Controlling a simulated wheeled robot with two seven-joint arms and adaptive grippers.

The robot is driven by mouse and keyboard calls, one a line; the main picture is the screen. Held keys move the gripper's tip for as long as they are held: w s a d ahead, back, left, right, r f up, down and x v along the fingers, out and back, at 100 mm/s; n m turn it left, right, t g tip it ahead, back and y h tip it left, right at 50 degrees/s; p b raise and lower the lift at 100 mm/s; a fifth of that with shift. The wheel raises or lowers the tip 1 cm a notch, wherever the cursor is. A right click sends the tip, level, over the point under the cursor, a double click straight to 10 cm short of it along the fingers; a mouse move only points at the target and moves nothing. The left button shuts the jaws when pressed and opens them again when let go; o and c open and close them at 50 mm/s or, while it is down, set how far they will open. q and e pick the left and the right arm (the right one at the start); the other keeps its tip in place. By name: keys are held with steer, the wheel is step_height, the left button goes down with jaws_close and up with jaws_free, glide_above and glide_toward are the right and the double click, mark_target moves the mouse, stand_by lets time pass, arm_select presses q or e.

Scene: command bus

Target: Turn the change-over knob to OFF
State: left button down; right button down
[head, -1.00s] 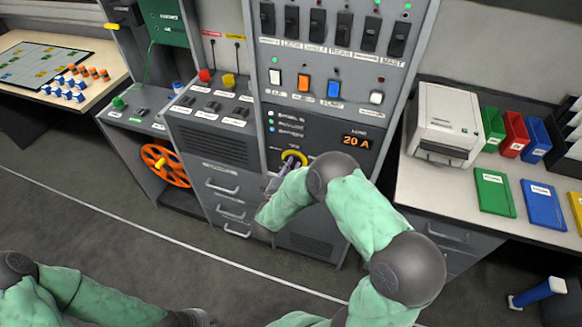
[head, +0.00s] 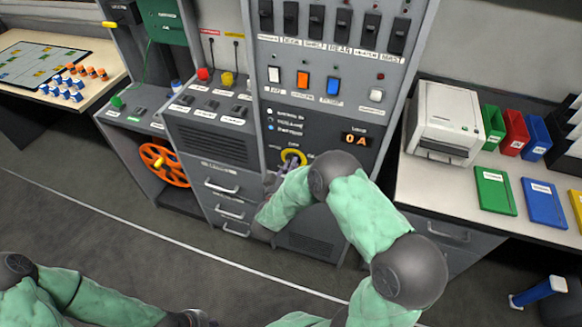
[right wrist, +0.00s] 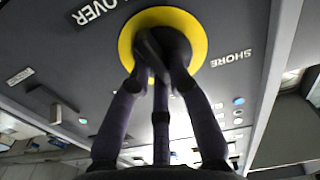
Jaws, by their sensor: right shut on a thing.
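The change-over knob sits on a yellow round plate (head: 299,153) on the front of the tall grey panel. In the right wrist view the yellow plate (right wrist: 197,32) surrounds the dark knob, with the word SHORE to its right and part of OVER at upper left. My right gripper (right wrist: 162,52) is shut on the knob; its fingers hide much of it, so I cannot read its pointer. In the head view my right arm partly covers the knob. My left gripper (head: 198,318) is at the bottom edge, mostly cut off, far from the panel.
The load display (head: 355,139) above the knob reads 0 A. Small status lamps (head: 271,127) sit left of it, the lowest looking blue. Rocker switches (head: 303,80) are higher up. A printer (head: 445,115) stands on the right desk. An orange reel (head: 165,165) is at lower left.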

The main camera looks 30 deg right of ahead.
steer(key=shift+f+m, duration=0.1)
steer(key=shift+m, duration=0.6)
steer(key=c, duration=1.1)
jaws_free()
steer(key=shift+c, duration=0.2)
steer(key=v, duration=1.2)
